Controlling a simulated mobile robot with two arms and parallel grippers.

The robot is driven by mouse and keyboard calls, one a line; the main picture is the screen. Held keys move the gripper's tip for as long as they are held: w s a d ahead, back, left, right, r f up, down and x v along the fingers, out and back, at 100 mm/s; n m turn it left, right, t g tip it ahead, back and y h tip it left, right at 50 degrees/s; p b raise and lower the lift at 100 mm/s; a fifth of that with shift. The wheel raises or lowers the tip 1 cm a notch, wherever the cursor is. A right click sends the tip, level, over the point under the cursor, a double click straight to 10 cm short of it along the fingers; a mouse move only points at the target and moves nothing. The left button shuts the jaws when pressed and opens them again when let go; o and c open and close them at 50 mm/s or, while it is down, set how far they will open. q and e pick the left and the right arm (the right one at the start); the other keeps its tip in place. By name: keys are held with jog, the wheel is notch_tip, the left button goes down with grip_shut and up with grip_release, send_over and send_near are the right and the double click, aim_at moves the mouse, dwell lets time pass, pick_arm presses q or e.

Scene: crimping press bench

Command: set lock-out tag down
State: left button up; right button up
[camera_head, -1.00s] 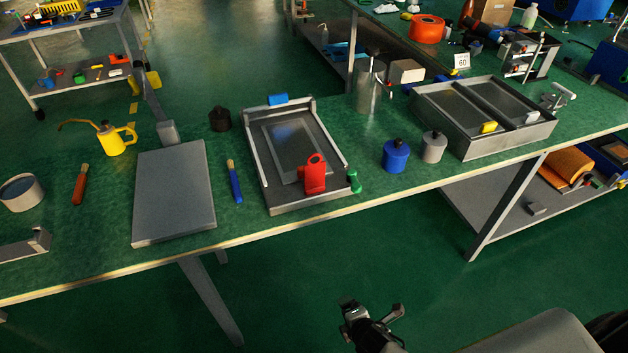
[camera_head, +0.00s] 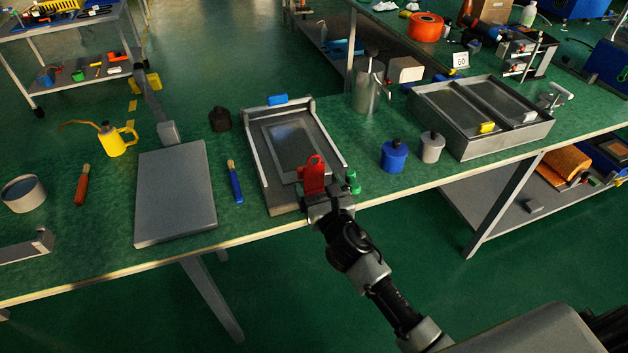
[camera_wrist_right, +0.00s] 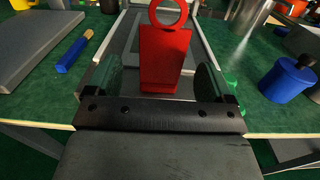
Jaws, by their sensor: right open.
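The red lock-out tag (camera_head: 313,176), with a ring at its top, stands upright at the front end of the grey metal tray (camera_head: 252,163) on the bench. My right gripper (camera_head: 325,193) is at the tray's front edge, just in front of the tag. In the right wrist view the tag (camera_wrist_right: 166,58) stands between the two spread fingers of the gripper (camera_wrist_right: 166,82), with a gap on each side. The tag's lower end is partly hidden behind the gripper in the head view. My left gripper is not in view.
A green knob-like piece (camera_head: 353,182) stands close to the right of the gripper. A blue container (camera_head: 394,156) and a grey container (camera_head: 431,148) stand farther right. A blue-handled brush (camera_head: 235,184) and a flat grey plate (camera_head: 175,195) lie to the left.

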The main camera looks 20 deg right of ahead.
aim_at(314, 178)
jog(key=w, duration=0.5)
jog(key=shift+w+f, duration=0.1)
jog(key=shift+w, duration=0.1)
jog(key=shift+s, duration=0.1)
jog(key=c, duration=1.1)
